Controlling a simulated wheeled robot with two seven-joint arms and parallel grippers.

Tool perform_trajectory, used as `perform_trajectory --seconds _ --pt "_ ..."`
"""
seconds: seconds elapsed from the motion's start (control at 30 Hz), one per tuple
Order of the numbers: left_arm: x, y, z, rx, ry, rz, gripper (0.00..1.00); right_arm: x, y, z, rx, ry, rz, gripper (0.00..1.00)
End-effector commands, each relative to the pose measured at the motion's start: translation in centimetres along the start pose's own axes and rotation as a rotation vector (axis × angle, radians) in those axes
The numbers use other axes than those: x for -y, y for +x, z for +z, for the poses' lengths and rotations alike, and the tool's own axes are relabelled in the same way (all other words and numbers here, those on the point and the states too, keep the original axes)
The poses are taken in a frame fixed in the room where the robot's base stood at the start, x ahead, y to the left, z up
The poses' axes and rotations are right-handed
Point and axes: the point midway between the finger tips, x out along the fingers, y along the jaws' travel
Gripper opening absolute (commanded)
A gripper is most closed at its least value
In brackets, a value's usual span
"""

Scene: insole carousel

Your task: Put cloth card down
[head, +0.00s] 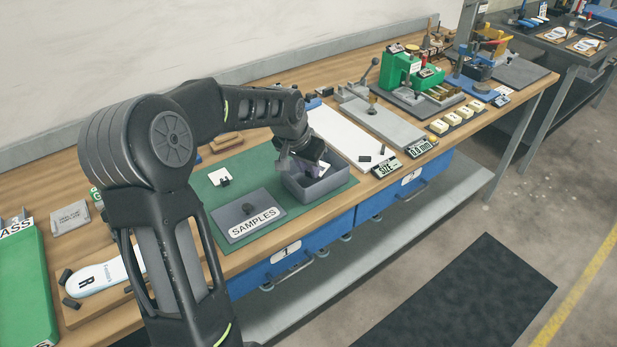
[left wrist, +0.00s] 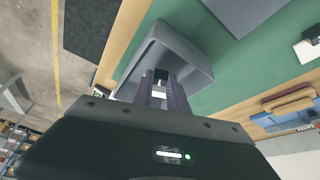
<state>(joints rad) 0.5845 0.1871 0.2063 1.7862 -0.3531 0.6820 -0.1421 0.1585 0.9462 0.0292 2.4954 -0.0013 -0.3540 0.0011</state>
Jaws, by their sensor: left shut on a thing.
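My left gripper (head: 306,166) reaches down over the open grey box (head: 318,189) on the green mat. In the left wrist view its fingers (left wrist: 161,84) point into the grey box (left wrist: 190,52) and are shut on a small pale thing (left wrist: 161,76), which I take to be the cloth card. Most of it is hidden by the fingers, and I cannot tell whether it touches the box floor. The grey SAMPLES lid (head: 247,213) lies flat on the mat left of the box. My right gripper is not in view.
A white card with a black block (head: 222,177) lies on the green mat (head: 205,188). A white board (head: 345,138) and a SIZE display (head: 386,168) stand right of the box. An insole marked R (head: 98,276) lies at the left. The box sits near the bench's front edge.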

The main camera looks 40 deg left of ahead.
Motion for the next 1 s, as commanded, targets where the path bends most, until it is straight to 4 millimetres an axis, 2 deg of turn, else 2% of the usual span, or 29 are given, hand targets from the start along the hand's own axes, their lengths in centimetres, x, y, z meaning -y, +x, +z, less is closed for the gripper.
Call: perform_trajectory --seconds 0.27,0.67,0.7,0.8,1.0 --pt "0.0 3.0 1.3 0.002 -0.001 0.001 0.0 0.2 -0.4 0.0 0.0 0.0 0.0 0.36" --pt "0.0 3.7 1.6 0.001 0.0 0.0 0.0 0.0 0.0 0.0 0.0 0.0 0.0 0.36" --pt "0.0 3.5 1.5 0.001 0.0 0.0 0.21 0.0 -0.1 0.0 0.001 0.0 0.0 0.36" --pt "0.0 3.5 1.5 0.001 0.0 0.001 0.28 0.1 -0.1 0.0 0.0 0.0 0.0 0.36" --pt "0.0 3.5 1.5 0.001 0.0 0.001 0.28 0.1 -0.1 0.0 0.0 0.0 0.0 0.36"
